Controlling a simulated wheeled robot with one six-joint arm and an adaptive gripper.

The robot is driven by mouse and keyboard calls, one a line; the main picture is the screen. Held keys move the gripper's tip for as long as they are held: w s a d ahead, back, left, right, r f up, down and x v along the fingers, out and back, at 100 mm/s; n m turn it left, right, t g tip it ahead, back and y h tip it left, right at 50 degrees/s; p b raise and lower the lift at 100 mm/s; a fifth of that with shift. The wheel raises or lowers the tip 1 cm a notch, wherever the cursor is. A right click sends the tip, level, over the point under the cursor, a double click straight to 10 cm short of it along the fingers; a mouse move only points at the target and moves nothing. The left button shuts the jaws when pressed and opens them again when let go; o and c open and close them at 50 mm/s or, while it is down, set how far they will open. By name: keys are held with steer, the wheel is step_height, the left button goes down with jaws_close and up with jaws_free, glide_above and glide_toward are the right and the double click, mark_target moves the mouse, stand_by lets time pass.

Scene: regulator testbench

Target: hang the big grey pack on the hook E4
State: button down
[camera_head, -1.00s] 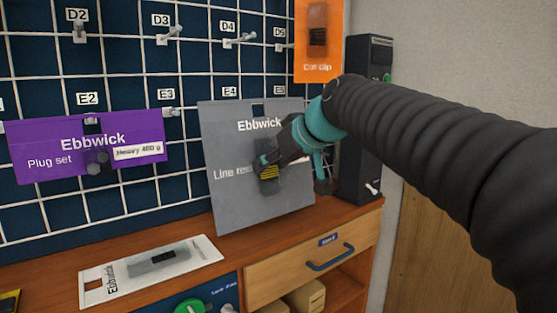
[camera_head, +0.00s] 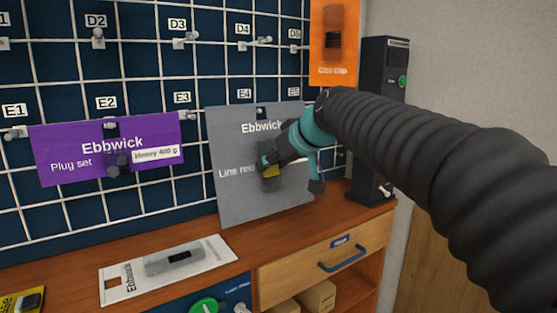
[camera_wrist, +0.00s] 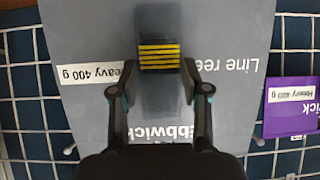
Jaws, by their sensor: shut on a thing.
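The big grey pack (camera_head: 235,190), marked Ebbwick and Line reel, is upright in front of the pegboard below the E4 label (camera_head: 244,93). My gripper (camera_head: 268,162) is shut on the dark, yellow-striped bulge at its middle. In the wrist view the pack (camera_wrist: 85,110) fills the centre, with my gripper's fingers (camera_wrist: 160,78) on both sides of the bulge. A light spot shows in the pack's top slot. I cannot tell whether this is hook E4 or whether it passes through the slot. The pack hides the rest of the hook.
A purple pack (camera_head: 60,157) hangs just left, and an orange pack (camera_head: 334,60) hangs upper right. A black device (camera_head: 370,140) stands at the right. A white pack (camera_head: 125,283) lies on the wooden bench (camera_head: 225,238), below the grey pack.

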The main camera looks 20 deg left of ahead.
steer(key=shift+w+a+r+p, duration=0.1)
steer(key=shift+w+a+p, duration=0.35)
steer(key=shift+w+a, duration=0.2)
steer(key=shift+w+a+f, duration=0.3)
steer(key=shift+a+f, duration=0.1)
